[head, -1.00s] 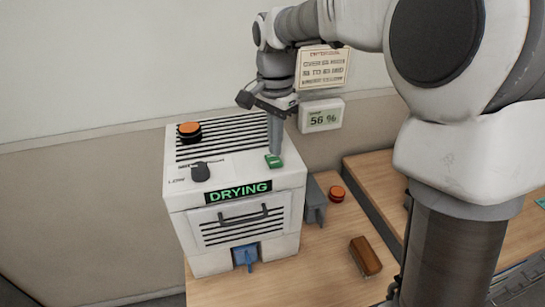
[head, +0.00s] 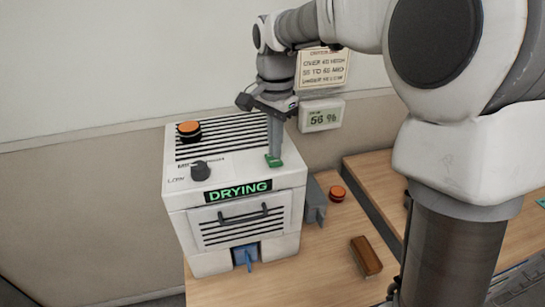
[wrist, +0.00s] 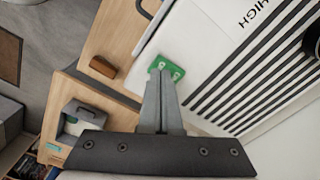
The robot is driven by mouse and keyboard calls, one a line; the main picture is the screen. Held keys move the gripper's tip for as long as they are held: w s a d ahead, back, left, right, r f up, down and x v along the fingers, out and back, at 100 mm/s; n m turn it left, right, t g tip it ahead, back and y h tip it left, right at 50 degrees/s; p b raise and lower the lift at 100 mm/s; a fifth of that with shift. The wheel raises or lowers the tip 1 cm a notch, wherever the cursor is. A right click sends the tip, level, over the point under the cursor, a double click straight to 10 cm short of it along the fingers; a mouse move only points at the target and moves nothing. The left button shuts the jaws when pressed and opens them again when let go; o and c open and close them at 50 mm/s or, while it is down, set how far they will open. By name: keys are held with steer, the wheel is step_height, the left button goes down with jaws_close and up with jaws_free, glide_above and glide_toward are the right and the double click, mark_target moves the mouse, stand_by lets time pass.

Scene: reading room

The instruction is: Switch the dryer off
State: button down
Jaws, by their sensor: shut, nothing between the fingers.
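The dryer (head: 185,222) is a white box with black vents on the table, and its green display (head: 238,191) reads DRYING. A green rocker switch (head: 273,160) sits on its top near the right edge; it also shows in the wrist view (wrist: 167,67). My gripper (head: 274,150) points down at the switch with its fingers shut and empty. In the wrist view the fingertips (wrist: 161,74) are over the near edge of the switch and hide part of it. I cannot tell whether they touch it. A black knob (head: 201,171) and an orange button (head: 189,128) are also on the top.
A wall display (head: 321,115) reading 56 % and a paper notice (head: 324,67) are behind my gripper. A grey box (head: 315,203), an orange button (head: 337,193) and a brown block (head: 366,256) are on the table to the dryer's right. Bare tabletop lies between them.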

mark_target(275, 161)
steer(key=shift+f+b, duration=0.65)
steer(key=shift+f, duration=0.35)
steer(key=shift+r, duration=0.1)
stand_by(0.3)
step_height(275, 161, up, 7)
steer(key=p, duration=0.6)
steer(key=shift+s, duration=0.1)
stand_by(0.4)
